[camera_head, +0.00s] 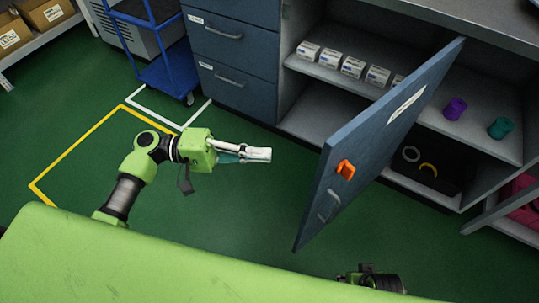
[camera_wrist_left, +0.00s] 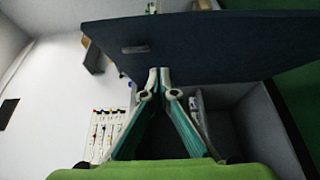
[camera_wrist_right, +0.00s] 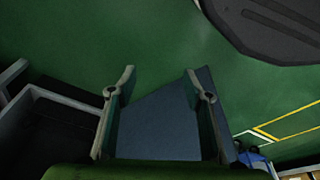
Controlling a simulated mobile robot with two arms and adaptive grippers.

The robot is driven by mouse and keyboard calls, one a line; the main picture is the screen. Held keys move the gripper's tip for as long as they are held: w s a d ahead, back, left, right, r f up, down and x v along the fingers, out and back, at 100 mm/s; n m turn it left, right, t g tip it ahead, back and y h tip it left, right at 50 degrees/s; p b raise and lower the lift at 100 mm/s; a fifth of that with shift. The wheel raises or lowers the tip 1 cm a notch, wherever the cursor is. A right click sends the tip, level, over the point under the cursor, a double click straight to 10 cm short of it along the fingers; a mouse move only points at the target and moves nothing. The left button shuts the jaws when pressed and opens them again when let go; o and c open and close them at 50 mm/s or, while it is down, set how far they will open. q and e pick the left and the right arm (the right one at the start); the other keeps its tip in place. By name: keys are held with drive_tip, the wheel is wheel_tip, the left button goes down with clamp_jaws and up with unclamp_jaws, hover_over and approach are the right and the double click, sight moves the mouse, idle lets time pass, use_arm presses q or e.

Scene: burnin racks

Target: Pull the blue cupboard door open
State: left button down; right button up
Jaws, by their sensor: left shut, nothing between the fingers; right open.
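The blue cupboard door (camera_head: 388,135) stands wide open, swung out from the cupboard into the room. It has a metal handle (camera_head: 328,205), an orange piece (camera_head: 346,170) and a white label. My left gripper (camera_head: 268,154) is shut and empty, left of the door and apart from it. In the left wrist view its closed tips (camera_wrist_left: 159,75) show in front of the dark door (camera_wrist_left: 220,45) with its handle (camera_wrist_left: 135,49). My right gripper (camera_wrist_right: 160,82) is open; a blue panel, likely the door, shows beyond its fingers. In the head view only part of the right arm shows.
Inside the cupboard, white boxes (camera_head: 353,67) line a shelf; a purple cup (camera_head: 455,108) and a teal cup (camera_head: 500,127) stand at right. Blue drawers (camera_head: 238,87) are left of it. A blue cart (camera_head: 163,70) stands farther left. Green floor is clear around the left gripper.

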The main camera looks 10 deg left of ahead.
use_arm(q)
drive_tip(key=s+d, duration=0.1)
drive_tip(key=d, duration=1)
drive_tip(key=shift+p, duration=0.4)
use_arm(e)
drive_tip(key=f, duration=0.1)
drive_tip(key=s+f, duration=0.1)
drive_tip(key=f, duration=0.1)
drive_tip(key=shift+d, duration=0.15)
use_arm(q)
drive_tip(key=shift+s, duration=0.15)
